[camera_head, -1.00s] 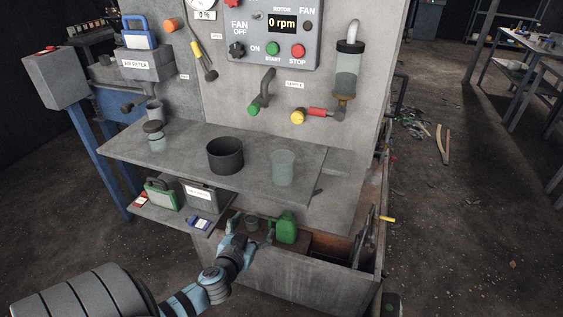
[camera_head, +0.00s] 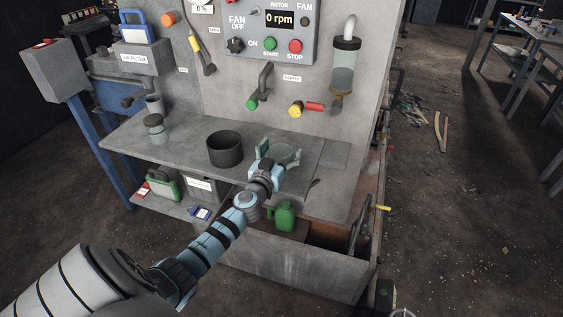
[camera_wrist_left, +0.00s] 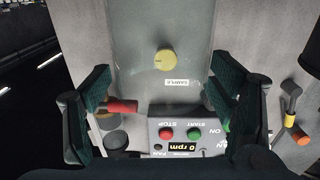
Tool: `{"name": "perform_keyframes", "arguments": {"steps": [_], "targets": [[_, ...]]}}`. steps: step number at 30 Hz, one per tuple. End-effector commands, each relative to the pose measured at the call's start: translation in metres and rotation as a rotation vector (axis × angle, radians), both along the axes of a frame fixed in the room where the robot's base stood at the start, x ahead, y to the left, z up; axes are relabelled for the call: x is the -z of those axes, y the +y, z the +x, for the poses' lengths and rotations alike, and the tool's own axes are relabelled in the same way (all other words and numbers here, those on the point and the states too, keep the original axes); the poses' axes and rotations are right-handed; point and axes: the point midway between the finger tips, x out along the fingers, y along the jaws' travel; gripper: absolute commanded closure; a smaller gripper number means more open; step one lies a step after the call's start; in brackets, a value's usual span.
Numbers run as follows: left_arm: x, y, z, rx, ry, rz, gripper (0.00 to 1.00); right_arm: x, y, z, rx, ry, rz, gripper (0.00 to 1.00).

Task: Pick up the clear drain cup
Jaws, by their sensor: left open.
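The clear drain cup (camera_head: 285,153) stands on the grey shelf of the machine, to the right of a dark pot. Its lower front is hidden by my left gripper (camera_head: 279,153). The gripper is open, with one finger at the left of the cup and one at its right. In the left wrist view a pale see-through surface, seemingly the cup (camera_wrist_left: 150,85), fills the space between the spread fingers. I cannot tell whether the fingers touch it. My right gripper is not in view.
The dark pot (camera_head: 225,157) stands close to the left of my gripper. A lidded jar (camera_head: 156,130) is farther left. Behind is the panel with a yellow-ended valve (camera_head: 296,110) and a green one (camera_head: 252,104). A green can (camera_head: 284,216) sits below the shelf edge.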

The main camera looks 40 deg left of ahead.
Motion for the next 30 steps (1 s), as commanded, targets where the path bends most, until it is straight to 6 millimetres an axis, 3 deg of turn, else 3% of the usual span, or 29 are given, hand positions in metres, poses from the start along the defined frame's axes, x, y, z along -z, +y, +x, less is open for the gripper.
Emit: {"name": "perform_keyframes", "arguments": {"steps": [4, 13, 23, 26, 30], "targets": [[0.001, 0.000, 0.000, 0.000, 0.000, 0.000, 0.23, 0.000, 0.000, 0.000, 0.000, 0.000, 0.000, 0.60], [0.001, 0.000, -0.001, 0.000, 0.000, 0.000, 0.68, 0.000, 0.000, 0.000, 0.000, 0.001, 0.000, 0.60], [-0.005, 0.000, -0.001, -0.001, 0.000, 0.001, 0.68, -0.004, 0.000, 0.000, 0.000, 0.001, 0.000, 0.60], [-0.018, 0.000, -0.001, -0.001, -0.001, 0.000, 0.68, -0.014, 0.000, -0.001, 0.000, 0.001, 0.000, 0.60], [-0.056, 0.000, -0.001, 0.000, -0.002, 0.001, 0.68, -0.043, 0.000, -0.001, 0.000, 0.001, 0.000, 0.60]]}}
